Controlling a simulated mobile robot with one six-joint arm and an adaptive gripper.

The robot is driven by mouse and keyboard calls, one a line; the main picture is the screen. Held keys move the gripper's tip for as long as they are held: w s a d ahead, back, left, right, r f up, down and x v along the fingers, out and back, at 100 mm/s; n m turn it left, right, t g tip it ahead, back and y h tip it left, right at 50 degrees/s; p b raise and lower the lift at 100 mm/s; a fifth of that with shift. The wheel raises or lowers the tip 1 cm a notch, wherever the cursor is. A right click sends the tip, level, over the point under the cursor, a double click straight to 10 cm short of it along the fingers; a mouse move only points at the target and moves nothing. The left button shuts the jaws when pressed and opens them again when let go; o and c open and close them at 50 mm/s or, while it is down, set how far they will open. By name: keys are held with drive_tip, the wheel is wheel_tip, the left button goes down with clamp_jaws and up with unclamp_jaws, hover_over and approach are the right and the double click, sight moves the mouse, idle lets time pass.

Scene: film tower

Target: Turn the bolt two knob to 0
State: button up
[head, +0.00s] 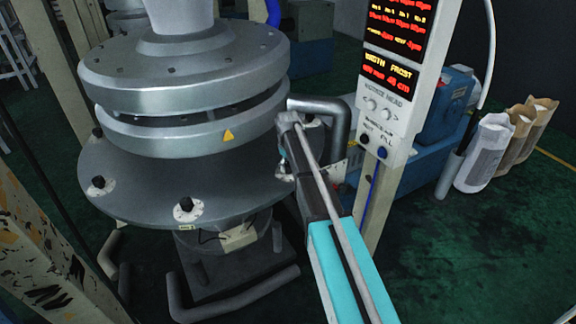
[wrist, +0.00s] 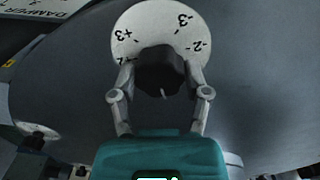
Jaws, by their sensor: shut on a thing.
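In the wrist view a black knob (wrist: 160,72) stands on a round white dial (wrist: 152,22). My gripper (wrist: 159,75) is shut on this knob, one finger on each side. The dial shows +3 at the upper left, -3 at the upper right and -2 at the right; a 2 at the left is partly covered. The lower part of the dial is hidden by the knob and fingers. A small light mark on the knob points towards the bottom of the picture. No bolt number is legible. In the head view my gripper (head: 284,158) is at the right rim of the grey flange.
The round grey flange (head: 140,170) carries other black knobs on white dials, one at the front (head: 186,206) and one at the left (head: 98,183). A bent grey pipe (head: 335,108) and a display panel (head: 390,80) stand close to my arm at the right.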

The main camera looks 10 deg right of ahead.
drive_tip(key=o, duration=1.1)
drive_tip(key=shift+o, duration=0.2)
drive_tip(key=shift+r, duration=0.1)
